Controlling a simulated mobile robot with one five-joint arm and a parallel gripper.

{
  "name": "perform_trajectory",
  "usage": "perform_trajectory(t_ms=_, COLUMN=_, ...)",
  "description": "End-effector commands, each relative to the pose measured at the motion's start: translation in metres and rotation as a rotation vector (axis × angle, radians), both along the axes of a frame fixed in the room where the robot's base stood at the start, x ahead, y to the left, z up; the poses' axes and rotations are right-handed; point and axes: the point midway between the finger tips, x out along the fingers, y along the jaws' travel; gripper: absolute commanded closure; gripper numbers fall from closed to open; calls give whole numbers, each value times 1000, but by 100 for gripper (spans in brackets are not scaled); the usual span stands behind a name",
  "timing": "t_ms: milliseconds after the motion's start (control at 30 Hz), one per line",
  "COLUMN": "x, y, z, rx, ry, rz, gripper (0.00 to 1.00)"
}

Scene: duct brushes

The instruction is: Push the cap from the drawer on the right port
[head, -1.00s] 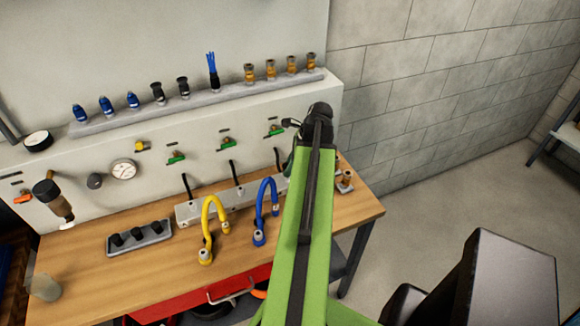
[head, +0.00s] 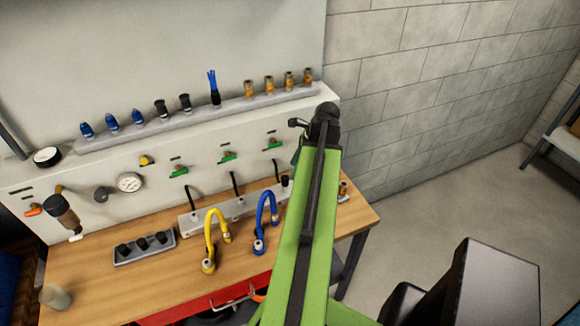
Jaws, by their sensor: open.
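The red drawer (head: 192,307) under the bench is pulled open at the bottom edge. Dark items and a bit of orange show inside, but I cannot make out a cap. A grey block (head: 206,215) with black hoses stands at the back of the bench; its right end, where a right port may be, is partly behind my green arm. My gripper (head: 297,150) is at the arm's far end, above the bench's right part. Its fingers are mostly hidden by the arm, and I see nothing held.
A yellow hose (head: 210,232) and a blue hose (head: 259,220) stand on the bench left of my arm. A grey tray (head: 145,248) holds black plugs. A shelf (head: 235,105) carries several fittings.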

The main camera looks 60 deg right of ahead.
Motion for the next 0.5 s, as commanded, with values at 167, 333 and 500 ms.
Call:
perform_trajectory(t_ms=167, x=-15, y=-8, z=53, rx=1, ry=1, rz=-1, gripper=46)
perform_trajectory(t_ms=333, x=-28, y=-14, z=83, rx=1, ry=1, rz=-1, gripper=46)
perform_trajectory(t_ms=500, x=-35, y=-18, z=97, rx=0, ry=0, rz=0, gripper=46)
